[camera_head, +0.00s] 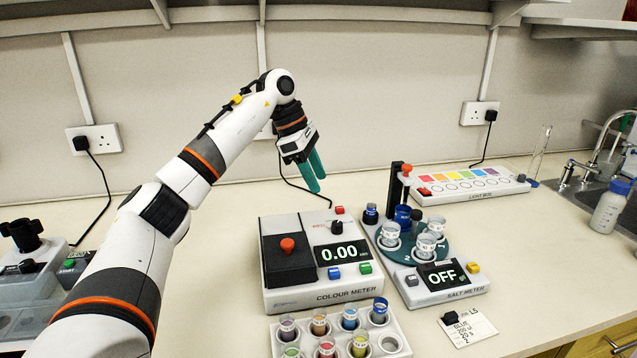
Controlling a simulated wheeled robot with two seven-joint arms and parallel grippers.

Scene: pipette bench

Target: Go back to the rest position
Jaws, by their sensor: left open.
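My left gripper (313,172) is raised above the back of the bench, behind the colour meter. Its two green fingers point down and slightly right. They are open, with nothing seen between them. My left arm reaches in from the lower left. My right gripper is not in view.
The colour meter (310,296) reads 0.00, and the salt meter (447,292) reads OFF. A vial rack (288,335) stands in front. A light box (468,196), glass cylinder (541,150), wash bottle (609,207) and sink tap are at right. The right front bench is mostly clear.

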